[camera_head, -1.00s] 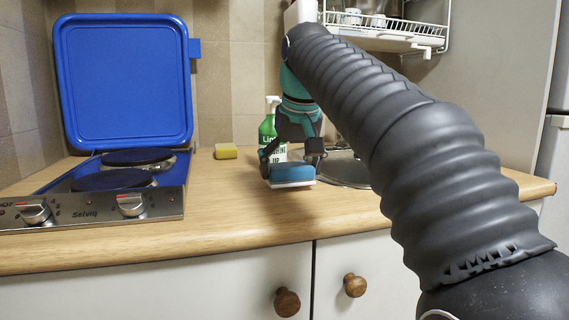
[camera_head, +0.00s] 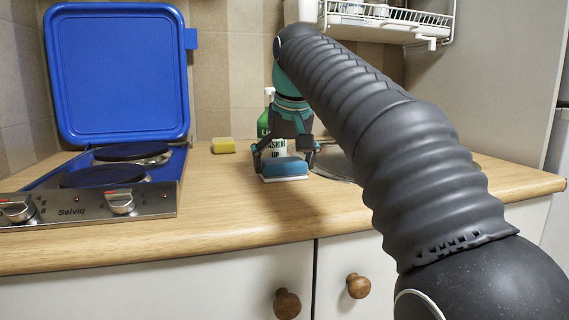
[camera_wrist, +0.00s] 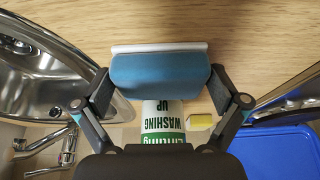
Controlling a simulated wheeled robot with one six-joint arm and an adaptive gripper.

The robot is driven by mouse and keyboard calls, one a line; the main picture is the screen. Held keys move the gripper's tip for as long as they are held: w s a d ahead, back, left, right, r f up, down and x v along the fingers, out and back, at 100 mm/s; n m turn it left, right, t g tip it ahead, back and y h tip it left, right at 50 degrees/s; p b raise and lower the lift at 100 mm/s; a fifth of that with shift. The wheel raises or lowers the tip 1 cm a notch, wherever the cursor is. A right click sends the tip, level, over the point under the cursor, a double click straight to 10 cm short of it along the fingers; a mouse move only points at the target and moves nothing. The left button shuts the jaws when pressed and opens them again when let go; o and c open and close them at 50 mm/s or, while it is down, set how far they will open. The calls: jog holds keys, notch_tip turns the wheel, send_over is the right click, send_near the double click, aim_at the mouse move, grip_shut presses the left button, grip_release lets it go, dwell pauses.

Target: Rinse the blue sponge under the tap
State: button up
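The blue sponge (camera_head: 285,167), with a white layer on its underside, is held in front of the washing-up bottle. In the wrist view, the sponge (camera_wrist: 160,82) sits between both fingers, which touch its ends. My gripper (camera_head: 286,156) is shut on it and points down over the wooden worktop. The sponge appears to be slightly above the worktop; the exact gap is unclear. The tap (camera_wrist: 68,150) shows at lower left in the wrist view, beside the steel sink (camera_wrist: 45,75). In the head view, my arm hides the tap and most of the sink (camera_head: 335,166).
A green and white washing-up bottle (camera_head: 266,124) stands close behind my gripper. A yellow sponge (camera_head: 223,145) lies further left. The hob (camera_head: 75,208) with its raised blue lid (camera_head: 118,75) is at left. A dish rack (camera_head: 392,24) hangs above. The front worktop is clear.

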dwell(0.3)
jog(key=shift+f+b, duration=0.2)
jog(key=shift+b, duration=0.2)
jog(key=p+v, duration=0.5)
jog(key=v, duration=0.9)
jog(key=shift+p, duration=0.4)
jog(key=shift+s+d, duration=0.1)
jog(key=shift+s, duration=0.05)
